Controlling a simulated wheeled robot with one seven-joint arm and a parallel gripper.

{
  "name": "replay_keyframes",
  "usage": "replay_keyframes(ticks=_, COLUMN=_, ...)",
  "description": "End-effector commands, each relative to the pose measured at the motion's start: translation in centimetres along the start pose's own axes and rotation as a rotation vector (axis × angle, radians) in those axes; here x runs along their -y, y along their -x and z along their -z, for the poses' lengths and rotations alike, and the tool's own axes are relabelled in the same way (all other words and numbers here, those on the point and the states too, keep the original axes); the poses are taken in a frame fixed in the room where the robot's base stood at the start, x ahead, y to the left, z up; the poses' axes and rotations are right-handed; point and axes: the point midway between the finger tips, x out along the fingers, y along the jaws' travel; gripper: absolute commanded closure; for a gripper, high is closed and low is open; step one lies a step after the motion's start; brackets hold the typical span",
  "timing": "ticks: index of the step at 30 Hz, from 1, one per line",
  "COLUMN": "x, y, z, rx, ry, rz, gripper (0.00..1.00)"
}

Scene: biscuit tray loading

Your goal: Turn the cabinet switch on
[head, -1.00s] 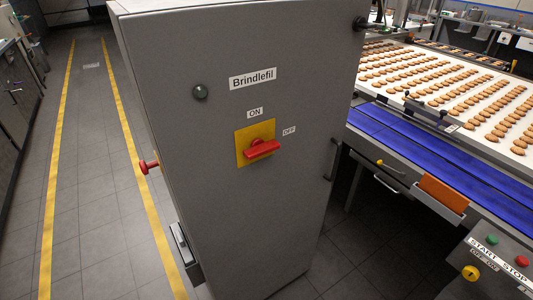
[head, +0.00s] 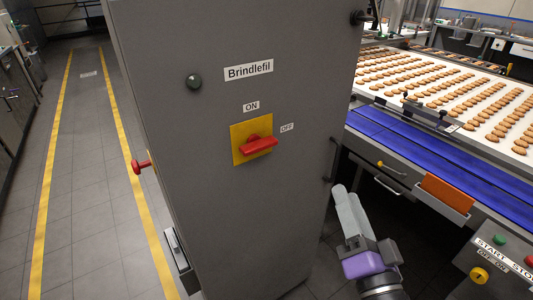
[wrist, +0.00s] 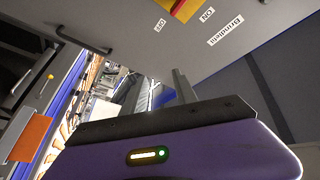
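The grey cabinet (head: 225,190) labelled Brindlefil stands in the centre of the head view. Its switch has a red handle (head: 259,144) on a yellow plate (head: 238,150). The handle lies nearly level, pointing right towards the OFF label (head: 287,127); the ON label (head: 251,106) is above the plate. My gripper (head: 347,190) is low and right of the switch, apart from it, with nothing held. In the wrist view its two fingers (wrist: 158,82) stand apart. There the plate (wrist: 186,8) shows upside down at the top edge, partly cut off.
A dark round lamp (head: 194,82) is on the cabinet's upper left. A red knob (head: 141,166) sticks out on its left side. The floor aisle at left is clear.

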Motion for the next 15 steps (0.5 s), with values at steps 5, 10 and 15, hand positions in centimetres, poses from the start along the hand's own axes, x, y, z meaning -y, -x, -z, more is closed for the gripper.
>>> replay_keyframes(ticks=5, x=3.3, y=-6.0, z=-0.1, rx=0.092, ry=-0.221, rz=0.084, gripper=0.65)
replay_keyframes(ticks=10, x=6.3, y=-9.7, z=-1.4, rx=0.232, ry=-0.428, rz=0.115, gripper=0.65)
replay_keyframes(ticks=15, x=7.1, y=-10.4, z=-5.3, rx=0.427, ry=-0.666, rz=0.045, gripper=0.65)
